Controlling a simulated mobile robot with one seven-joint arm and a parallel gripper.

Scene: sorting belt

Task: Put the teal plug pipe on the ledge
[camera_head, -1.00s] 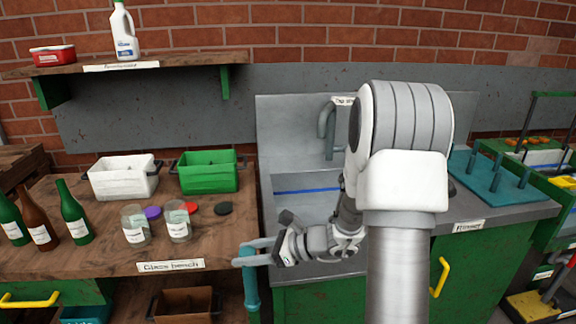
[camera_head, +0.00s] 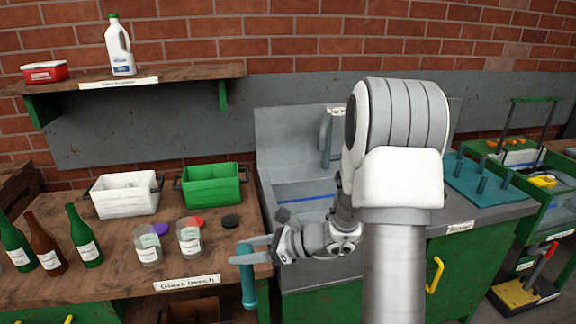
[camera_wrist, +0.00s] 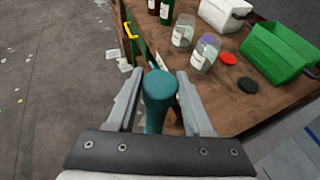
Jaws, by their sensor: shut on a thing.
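The teal plug pipe (camera_head: 248,285) is upright in my gripper (camera_head: 246,256), in front of the right front corner of the glass bench. My gripper is shut on its upper part, with the lower part hanging below the fingers. In the wrist view, the rounded teal top of the pipe (camera_wrist: 158,88) sits between the two grey fingers. A wooden wall shelf (camera_head: 180,76) at upper left, with a label I cannot read, may be the ledge. It holds a white jug (camera_head: 121,52) and a red tub (camera_head: 45,72). My gripper is well below and right of it.
The glass bench (camera_head: 110,285) holds bottles, two jars (camera_head: 148,247), lids, a white bin (camera_head: 125,196) and a green bin (camera_head: 211,187). A sink with a tap (camera_head: 325,138) is behind my arm. A teal peg board (camera_head: 490,183) stands at right. The wall shelf's right part is clear.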

